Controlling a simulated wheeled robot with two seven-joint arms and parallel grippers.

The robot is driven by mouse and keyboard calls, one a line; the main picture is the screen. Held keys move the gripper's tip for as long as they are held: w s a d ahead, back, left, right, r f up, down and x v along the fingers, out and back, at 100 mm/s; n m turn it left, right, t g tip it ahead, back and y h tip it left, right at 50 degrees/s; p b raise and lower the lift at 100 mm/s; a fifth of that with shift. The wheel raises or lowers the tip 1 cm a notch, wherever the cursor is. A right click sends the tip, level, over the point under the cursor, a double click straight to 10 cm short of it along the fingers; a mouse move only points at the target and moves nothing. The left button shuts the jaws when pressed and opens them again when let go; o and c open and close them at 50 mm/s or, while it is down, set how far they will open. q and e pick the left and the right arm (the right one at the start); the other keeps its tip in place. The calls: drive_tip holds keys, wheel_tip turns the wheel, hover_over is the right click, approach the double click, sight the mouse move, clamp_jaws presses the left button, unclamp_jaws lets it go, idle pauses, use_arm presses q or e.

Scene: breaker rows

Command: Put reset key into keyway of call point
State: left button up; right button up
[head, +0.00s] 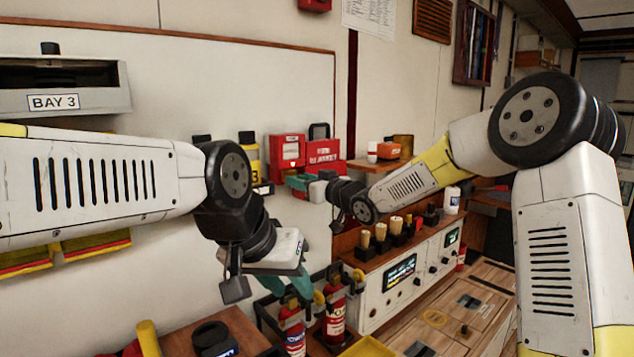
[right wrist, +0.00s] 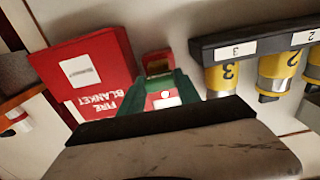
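The call point (head: 287,151) is a red box with a pale front panel on the wall, left of the red fire blanket box. My right gripper (head: 300,184) is just below and in front of it. In the right wrist view, its green fingers (right wrist: 158,92) overlap a red and white area that looks like the call point (right wrist: 157,64). I cannot make out the reset key or the keyway, nor whether these fingers hold anything. My left gripper (head: 288,286) hangs lower, above the red extinguishers, with its teal fingers apart and nothing seen between them.
The fire blanket box (head: 323,155) is close beside the call point; it also shows in the right wrist view (right wrist: 84,70). Yellow cylinders (right wrist: 222,77) hang from a numbered dark rack. Extinguishers (head: 334,312) stand below. A console (head: 405,282) with handled stamps is on the right.

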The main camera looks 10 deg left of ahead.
drive_tip(key=o, duration=0.5)
drive_tip(key=shift+c, duration=0.2)
drive_tip(key=v, duration=0.7)
drive_tip(key=shift+s+d, duration=0.25)
drive_tip(key=shift+d, duration=0.1)
